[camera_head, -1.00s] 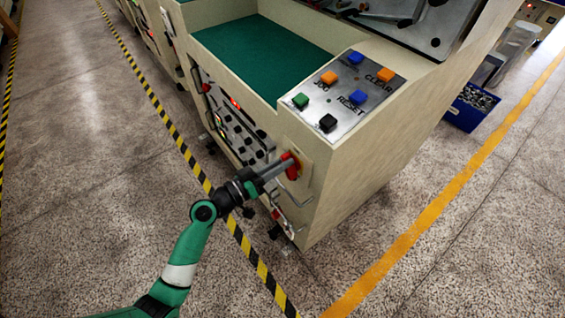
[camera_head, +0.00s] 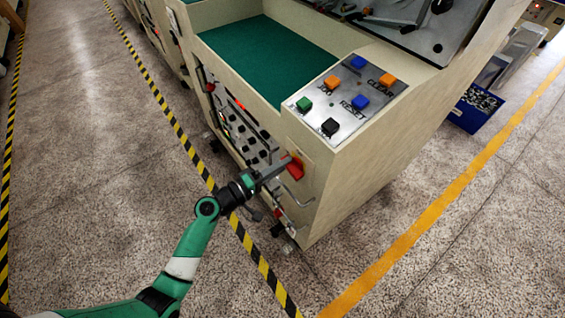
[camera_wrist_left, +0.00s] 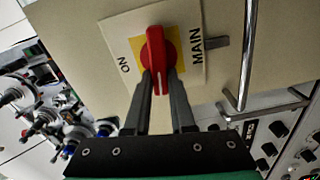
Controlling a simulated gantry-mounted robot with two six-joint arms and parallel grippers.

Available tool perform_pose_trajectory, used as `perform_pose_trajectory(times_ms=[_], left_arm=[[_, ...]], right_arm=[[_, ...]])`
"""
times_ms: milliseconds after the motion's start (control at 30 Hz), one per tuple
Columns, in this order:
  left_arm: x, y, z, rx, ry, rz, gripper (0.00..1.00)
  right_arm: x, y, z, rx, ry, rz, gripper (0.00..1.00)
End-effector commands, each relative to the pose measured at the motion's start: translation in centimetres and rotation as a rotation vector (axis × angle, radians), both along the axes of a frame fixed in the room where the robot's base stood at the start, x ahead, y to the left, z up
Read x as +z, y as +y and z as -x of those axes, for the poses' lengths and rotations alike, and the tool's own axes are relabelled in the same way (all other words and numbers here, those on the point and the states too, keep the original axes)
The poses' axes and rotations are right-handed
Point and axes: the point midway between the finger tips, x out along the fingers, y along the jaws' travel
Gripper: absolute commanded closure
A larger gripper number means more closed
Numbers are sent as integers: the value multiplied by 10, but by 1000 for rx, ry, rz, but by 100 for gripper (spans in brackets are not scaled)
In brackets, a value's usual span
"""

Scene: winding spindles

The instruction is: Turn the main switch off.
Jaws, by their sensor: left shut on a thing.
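The main switch is a red knob (camera_wrist_left: 157,48) on a plate (camera_wrist_left: 118,38) marked ON and MAIN with a yellow patch. In the head view the red knob (camera_head: 295,170) sits on the near corner of the cream machine. My left gripper (camera_head: 284,165) reaches it from the left. In the wrist view the left gripper (camera_wrist_left: 159,78) has its fingers on both sides of the knob's grip, shut on it. The knob's white line runs up and down there, crosswise to the direction of the ON label. My right gripper is not in view.
A metal handle bar (camera_wrist_left: 248,55) stands out beside the switch plate. A panel of coloured buttons (camera_head: 345,97) lies on top of the machine. A blue bin (camera_head: 472,108) stands on the floor at the right. Floor to the front is clear.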

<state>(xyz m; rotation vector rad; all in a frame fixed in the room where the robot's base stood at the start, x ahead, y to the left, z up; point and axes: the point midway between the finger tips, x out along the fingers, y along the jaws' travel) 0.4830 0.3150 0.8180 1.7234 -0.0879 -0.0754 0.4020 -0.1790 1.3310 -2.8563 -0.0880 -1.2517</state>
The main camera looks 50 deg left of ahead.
Motion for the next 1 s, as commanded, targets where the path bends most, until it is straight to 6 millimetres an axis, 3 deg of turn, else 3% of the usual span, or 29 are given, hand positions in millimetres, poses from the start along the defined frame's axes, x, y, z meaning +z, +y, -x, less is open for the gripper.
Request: perform_pose_trajectory(times_ms=[367,867,900,1000], left_arm=[[-2,0,0,0,16,152,100],[-3,0,0,0,17,171,100],[-3,0,0,0,17,171,72],[-3,0,0,0,16,170,54]], right_arm=[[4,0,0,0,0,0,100],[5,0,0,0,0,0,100],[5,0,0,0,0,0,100],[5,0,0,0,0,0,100]])
